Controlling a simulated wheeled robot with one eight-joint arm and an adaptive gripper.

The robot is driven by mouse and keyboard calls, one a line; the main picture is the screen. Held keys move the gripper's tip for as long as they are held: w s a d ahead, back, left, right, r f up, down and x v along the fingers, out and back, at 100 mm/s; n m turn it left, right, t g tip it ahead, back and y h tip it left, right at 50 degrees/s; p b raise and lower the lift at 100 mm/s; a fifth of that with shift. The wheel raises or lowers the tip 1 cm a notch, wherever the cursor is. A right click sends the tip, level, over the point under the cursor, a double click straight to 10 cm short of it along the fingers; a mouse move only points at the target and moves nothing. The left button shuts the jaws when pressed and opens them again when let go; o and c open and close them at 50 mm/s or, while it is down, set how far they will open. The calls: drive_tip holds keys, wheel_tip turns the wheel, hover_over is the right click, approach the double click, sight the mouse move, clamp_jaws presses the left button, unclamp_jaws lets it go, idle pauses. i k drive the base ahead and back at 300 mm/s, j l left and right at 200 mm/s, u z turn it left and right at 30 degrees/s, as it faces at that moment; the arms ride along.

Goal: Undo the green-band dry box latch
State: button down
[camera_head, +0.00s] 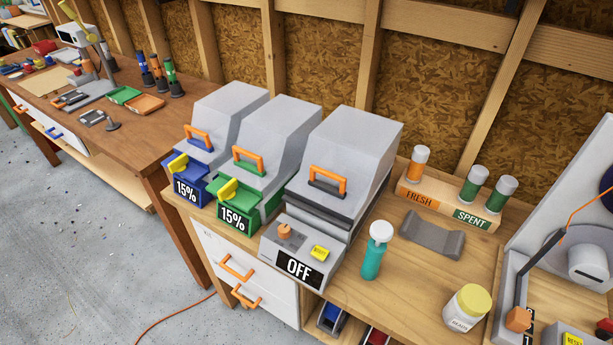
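The green-band dry box (285,135) is a grey box with a sloped lid, standing in the middle of three boxes on the wooden bench. An orange handle (247,157) sits on its lid above a green strip. Its yellow latch (228,190) is at the front, on a green part above a "15%" display (234,219). The latch slants upward; I cannot tell whether it is fastened. The lid looks down. My gripper is not in view.
A blue-band dry box (222,120) with its own yellow latch stands close on the left. A grey machine marked OFF (345,150) stands on the right. A teal bottle (373,257) and jar (467,308) stand farther right. Floor (110,250) is open at front left.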

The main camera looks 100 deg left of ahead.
sight(228, 192)
drive_tip(key=u, duration=3.65)
